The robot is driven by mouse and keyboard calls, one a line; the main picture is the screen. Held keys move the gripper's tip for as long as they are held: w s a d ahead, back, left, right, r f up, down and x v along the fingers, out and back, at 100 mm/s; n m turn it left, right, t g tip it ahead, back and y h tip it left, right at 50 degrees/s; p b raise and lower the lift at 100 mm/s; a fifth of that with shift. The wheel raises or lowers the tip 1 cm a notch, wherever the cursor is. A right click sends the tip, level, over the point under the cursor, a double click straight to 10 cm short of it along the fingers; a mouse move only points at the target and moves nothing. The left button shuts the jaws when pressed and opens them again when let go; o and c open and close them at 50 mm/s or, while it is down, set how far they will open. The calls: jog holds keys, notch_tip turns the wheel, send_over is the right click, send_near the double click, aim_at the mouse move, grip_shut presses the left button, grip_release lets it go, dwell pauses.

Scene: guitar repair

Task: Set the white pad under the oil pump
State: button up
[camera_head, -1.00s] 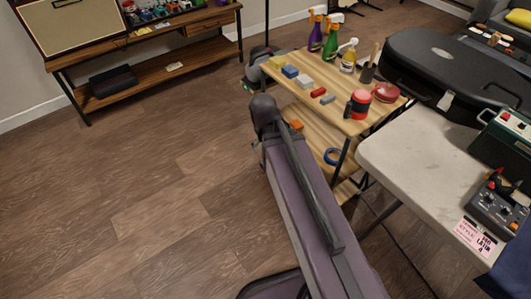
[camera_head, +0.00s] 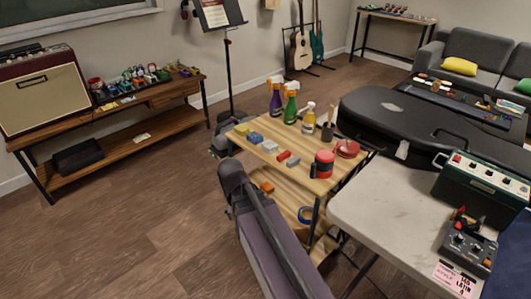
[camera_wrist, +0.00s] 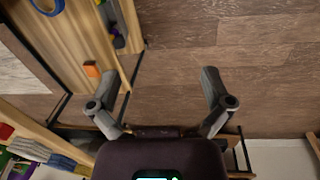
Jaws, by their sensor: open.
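A whitish pad (camera_head: 267,147) lies flat on the wooden trolley top (camera_head: 335,180), beside a blue pad and a yellow one. The likely oil pump, an amber bottle with a white pump head (camera_head: 309,118), stands upright farther back on the same top. Bare wood separates the two, and nothing visible lies under the bottle. My gripper (camera_wrist: 158,85) is open and empty in the wrist view, with floor and the trolley's side beyond its fingers. In the head view my arm stands in front of the trolley, and the gripper cannot be made out.
Purple and green spray bottles (camera_head: 290,108) stand left of the amber bottle. A red block (camera_head: 283,156), a red-and-black can (camera_head: 323,164) and a red round tin (camera_head: 347,149) share the top. A black guitar case (camera_head: 430,125) and a pale table (camera_head: 375,205) flank the right. Floor at left is clear.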

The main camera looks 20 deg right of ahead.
jog(key=w+d+r+n+t+h+p, duration=0.1)
jog(key=w+d+r+n+h+p, duration=0.4)
jog(key=w+n, duration=0.4)
jog(key=n+t+h+p, duration=0.15)
jog(key=n+p, duration=0.25)
jog(key=n, duration=0.5)
send_near(270, 144)
jog(key=a+r, duration=0.2)
jog(key=a, duration=0.1)
jog(key=shift+d+h, duration=0.15)
jog(key=shift+h, duration=0.3)
jog(key=shift+f+b, duration=0.15)
jog(key=shift+b, duration=0.15)
jog(key=b+x, duration=0.5)
jog(key=x, duration=0.2)
jog(key=shift+s+d+f, duration=0.1)
jog(key=shift+d+f, duration=0.05)
jog(key=shift+f, duration=0.1)
jog(key=shift+d+f+b, duration=0.25)
jog(key=shift+d+b, duration=0.1)
jog(key=shift+b, duration=0.15)
